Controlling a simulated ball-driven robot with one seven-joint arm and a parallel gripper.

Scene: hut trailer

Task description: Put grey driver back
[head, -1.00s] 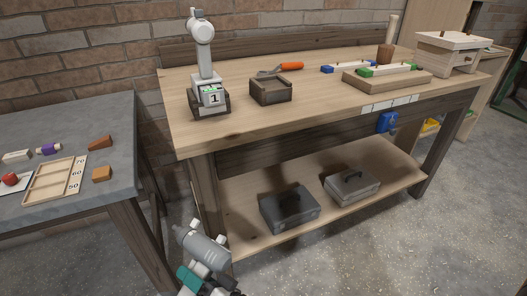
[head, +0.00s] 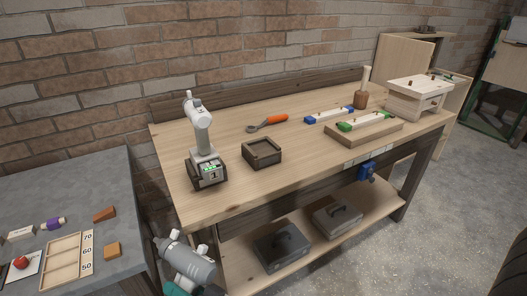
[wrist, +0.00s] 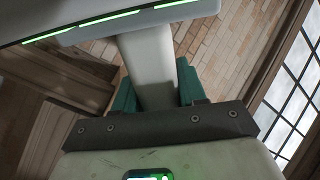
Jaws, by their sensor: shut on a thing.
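A grey driver (head: 186,262) is in my gripper (head: 178,287), low in the head view, in front of the wooden bench and clear of its top. In the wrist view, the teal fingers of my gripper (wrist: 157,92) are shut on the driver's pale grey handle (wrist: 150,62). The driver's base with green lit strips is at the top left there. A second, light grey driver (head: 200,122) stands upright in a dark holder (head: 208,183) at the bench's left end. To its right sits a dark open-topped square holder (head: 262,153), which looks empty.
The wooden bench (head: 225,215) has free top around the holders. An orange-handled tool (head: 275,119), clamped boards (head: 362,130) and a wooden box (head: 418,97) lie farther right. Toolboxes (head: 281,247) sit on the lower shelf. A grey table (head: 65,190) with small blocks stands left.

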